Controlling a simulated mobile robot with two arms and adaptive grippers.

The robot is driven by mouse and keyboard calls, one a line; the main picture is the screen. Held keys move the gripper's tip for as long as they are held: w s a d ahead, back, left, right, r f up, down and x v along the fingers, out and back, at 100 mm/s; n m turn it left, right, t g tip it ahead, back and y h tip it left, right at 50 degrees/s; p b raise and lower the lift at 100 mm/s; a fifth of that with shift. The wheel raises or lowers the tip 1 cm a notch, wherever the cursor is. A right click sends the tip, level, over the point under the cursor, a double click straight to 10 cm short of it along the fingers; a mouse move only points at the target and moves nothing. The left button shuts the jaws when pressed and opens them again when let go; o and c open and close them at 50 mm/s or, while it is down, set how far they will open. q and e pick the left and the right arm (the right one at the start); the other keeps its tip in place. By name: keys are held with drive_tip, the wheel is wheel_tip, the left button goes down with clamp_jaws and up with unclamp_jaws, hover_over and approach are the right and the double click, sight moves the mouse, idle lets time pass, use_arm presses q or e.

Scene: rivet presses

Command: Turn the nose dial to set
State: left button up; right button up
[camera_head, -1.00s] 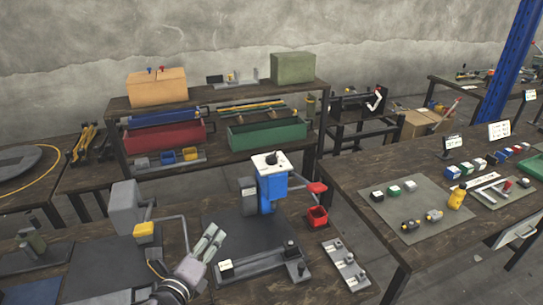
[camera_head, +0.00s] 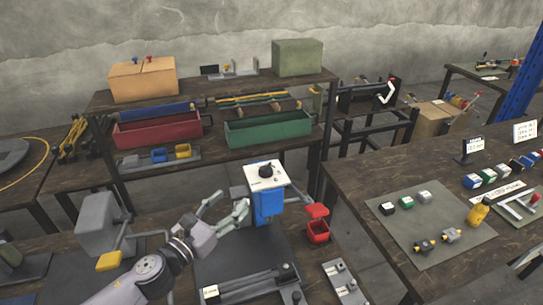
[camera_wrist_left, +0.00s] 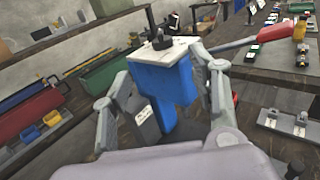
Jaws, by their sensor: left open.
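The nose dial is a black knob (camera_head: 266,171) on a white plate (camera_head: 259,181) on top of the blue press head (camera_head: 268,205). In the left wrist view the black knob (camera_wrist_left: 157,38) stands up from the white plate, above the blue body (camera_wrist_left: 165,80). My left gripper (camera_head: 230,206) is open, at the left of the blue head and lower than the knob. In the left wrist view its two fingers (camera_wrist_left: 160,92) stand apart on either side of the blue head. Any contact cannot be told. My right gripper is not in view.
A red lever (camera_head: 317,210) and red bin (camera_head: 317,230) stand right of the press. A grey press (camera_head: 104,225) with a yellow part is at left. Shelves with red (camera_head: 160,130) and green bins (camera_head: 268,128) stand behind. A table with small blocks (camera_head: 405,201) is at right.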

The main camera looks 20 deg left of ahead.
sight(261, 172)
use_arm(q)
drive_tip(key=p+x, duration=0.5)
drive_tip(key=x, duration=1)
drive_tip(key=shift+w+d+r, duration=0.2)
drive_tip(key=shift+w, duration=0.1)
drive_tip(key=shift+w+d+f, duration=0.1)
drive_tip(key=shift+w+d, duration=0.05)
drive_tip(key=shift+w, duration=0.35)
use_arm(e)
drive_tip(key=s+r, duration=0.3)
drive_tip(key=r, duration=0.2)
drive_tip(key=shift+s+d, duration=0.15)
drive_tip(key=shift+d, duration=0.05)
